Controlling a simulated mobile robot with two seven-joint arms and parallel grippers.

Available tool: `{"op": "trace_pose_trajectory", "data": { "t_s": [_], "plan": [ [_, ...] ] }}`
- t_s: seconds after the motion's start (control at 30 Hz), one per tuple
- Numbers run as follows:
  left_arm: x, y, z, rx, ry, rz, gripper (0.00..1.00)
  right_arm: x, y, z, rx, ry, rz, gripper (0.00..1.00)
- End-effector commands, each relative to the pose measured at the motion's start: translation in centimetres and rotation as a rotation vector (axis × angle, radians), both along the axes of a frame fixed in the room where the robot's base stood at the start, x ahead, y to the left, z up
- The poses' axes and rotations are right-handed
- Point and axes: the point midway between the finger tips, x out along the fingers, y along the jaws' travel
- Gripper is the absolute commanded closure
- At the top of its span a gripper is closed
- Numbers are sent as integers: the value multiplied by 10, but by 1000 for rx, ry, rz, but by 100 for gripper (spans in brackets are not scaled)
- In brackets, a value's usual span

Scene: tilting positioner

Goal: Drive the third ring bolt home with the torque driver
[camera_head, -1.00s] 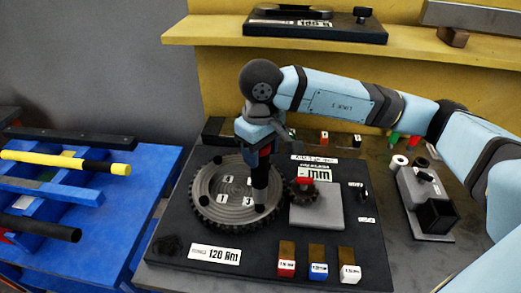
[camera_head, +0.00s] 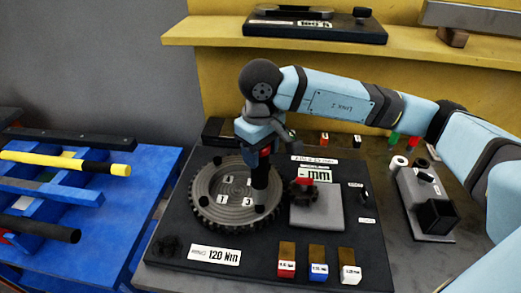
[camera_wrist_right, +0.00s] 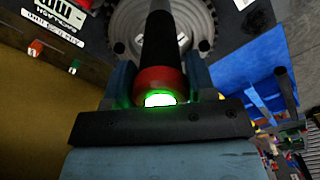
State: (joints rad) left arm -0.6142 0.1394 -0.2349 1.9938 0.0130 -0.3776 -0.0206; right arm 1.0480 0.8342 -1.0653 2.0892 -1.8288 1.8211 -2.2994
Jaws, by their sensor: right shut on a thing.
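The toothed ring (camera_head: 232,217) lies flat on the black positioner plate (camera_head: 275,255), with small number labels on its face. My right gripper (camera_head: 262,150) is shut on the torque driver (camera_head: 260,178), a dark upright cylinder. Its lower end reaches the ring's right side, close to the label 3. The bolt under it is hidden, so I cannot tell how it seats. In the right wrist view the driver (camera_wrist_right: 158,50) stands between the jaws, with a red band and a lit green light (camera_wrist_right: 160,99). My left gripper is not in view.
A small gear (camera_head: 303,190) and grey block (camera_head: 317,212) stand right of the ring. Red, blue and white-fronted blocks (camera_head: 318,262) line the plate's front, beside a "120 Nm" label (camera_head: 214,255). A blue rack with bars (camera_head: 75,200) stands left; a grey device (camera_head: 425,200) stands right.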

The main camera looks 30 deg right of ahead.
Motion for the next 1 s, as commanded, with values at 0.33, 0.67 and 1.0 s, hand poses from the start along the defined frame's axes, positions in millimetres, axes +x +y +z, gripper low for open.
{"op": "trace_pose_trajectory", "data": {
  "t_s": [0.33, 0.67, 1.0],
  "plan": [
    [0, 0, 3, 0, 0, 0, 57, 0, 0, 22, 0, 1, 1, 100],
    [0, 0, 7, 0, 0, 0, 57, 0, 0, 48, 0, -1, 1, 100],
    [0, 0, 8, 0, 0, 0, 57, 0, 0, 60, 0, 1, 1, 100]
  ]
}}
